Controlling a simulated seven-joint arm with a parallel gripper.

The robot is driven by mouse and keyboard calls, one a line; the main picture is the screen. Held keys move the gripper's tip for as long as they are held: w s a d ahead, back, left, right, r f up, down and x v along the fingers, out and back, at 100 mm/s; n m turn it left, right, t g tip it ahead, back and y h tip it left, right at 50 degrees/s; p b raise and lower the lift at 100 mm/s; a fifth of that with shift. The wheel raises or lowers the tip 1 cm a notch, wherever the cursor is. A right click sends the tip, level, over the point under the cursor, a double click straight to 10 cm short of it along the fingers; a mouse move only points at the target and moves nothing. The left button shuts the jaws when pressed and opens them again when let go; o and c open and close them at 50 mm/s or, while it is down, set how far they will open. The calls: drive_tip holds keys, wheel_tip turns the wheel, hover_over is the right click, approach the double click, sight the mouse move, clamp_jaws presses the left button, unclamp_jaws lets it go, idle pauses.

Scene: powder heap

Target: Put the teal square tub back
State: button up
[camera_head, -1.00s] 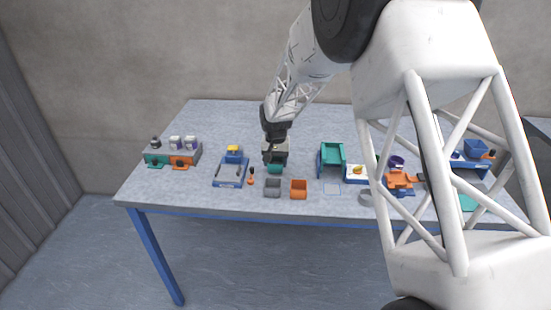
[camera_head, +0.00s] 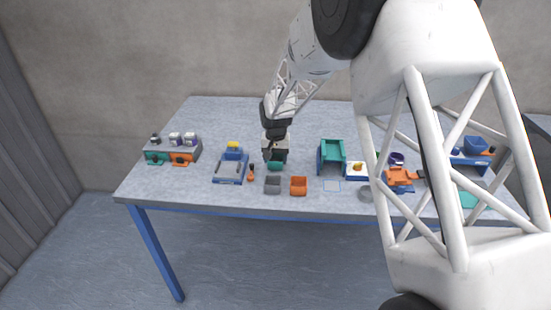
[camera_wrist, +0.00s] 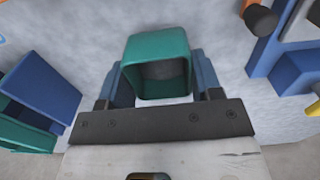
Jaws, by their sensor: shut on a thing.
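The teal square tub (camera_head: 277,165) is at the middle of the table, behind the grey and orange tubs. In the wrist view the teal tub (camera_wrist: 158,62) shows its open top, with a greyish inside. My gripper (camera_head: 275,152) is shut on the teal tub, one blue finger on each side of it. Whether the tub touches the table cannot be told.
A grey tub (camera_head: 272,185) and an orange tub (camera_head: 298,187) stand just in front. A blue scale-like tray (camera_head: 229,171) is to the left, with an orange-handled tool (camera_head: 251,173) beside it. A teal and blue stand (camera_head: 331,155) is to the right. The table behind is clear.

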drive_tip(key=shift+f, duration=0.55)
idle(0.5)
drive_tip(key=o, duration=1.3)
drive_tip(key=shift+r, duration=0.15)
drive_tip(key=shift+r, duration=3.35)
